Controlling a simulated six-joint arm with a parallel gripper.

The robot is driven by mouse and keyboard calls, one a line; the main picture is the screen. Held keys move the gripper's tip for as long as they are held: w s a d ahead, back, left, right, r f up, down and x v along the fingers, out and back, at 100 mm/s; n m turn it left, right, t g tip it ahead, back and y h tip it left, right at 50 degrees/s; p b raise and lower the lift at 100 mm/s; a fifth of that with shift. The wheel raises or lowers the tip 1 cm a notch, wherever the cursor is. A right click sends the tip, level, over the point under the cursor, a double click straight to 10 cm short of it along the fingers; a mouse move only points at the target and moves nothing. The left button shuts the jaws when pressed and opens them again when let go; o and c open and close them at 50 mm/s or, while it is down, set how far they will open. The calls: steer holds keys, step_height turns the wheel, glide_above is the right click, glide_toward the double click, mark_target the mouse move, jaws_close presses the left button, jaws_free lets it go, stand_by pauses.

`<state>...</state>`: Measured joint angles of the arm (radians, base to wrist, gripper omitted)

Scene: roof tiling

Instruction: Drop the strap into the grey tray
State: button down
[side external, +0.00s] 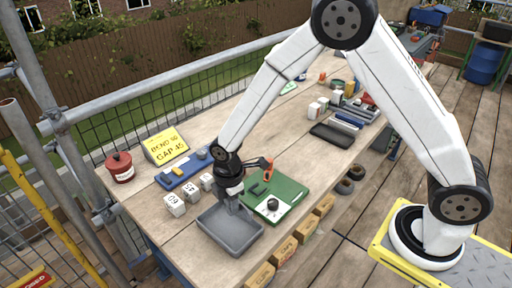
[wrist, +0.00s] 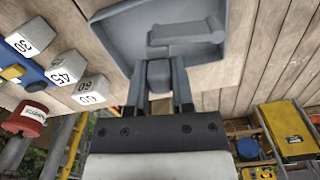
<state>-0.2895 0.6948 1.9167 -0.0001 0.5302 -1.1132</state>
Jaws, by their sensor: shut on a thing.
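The grey tray (side external: 256,240) sits near the table's front edge in the side view; its wall (wrist: 112,40) also shows at the top of the wrist view. My gripper (side external: 236,207) points down over the tray's back part. In the wrist view my gripper (wrist: 158,88) has its fingers closed on a small grey piece, the strap (wrist: 159,74). A grey bar shape lies beyond the fingertips, against the tray; I cannot tell whether it is part of the strap. The strap's lower end and its height above the tray floor are hard to tell.
White number blocks (side external: 174,205) stand left of the tray. A green board (side external: 292,190) with dark parts lies to its right. A blue holder (side external: 180,172), a red tin (side external: 120,167) and a yellow sign (side external: 166,146) are behind. Wooden blocks (side external: 285,251) line the front edge.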

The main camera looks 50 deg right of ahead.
steer(key=shift+f, duration=2.25)
steer(key=shift+c, duration=2)
jaws_free()
steer(key=shift+r, duration=0.15)
steer(key=shift+r, duration=3.75)
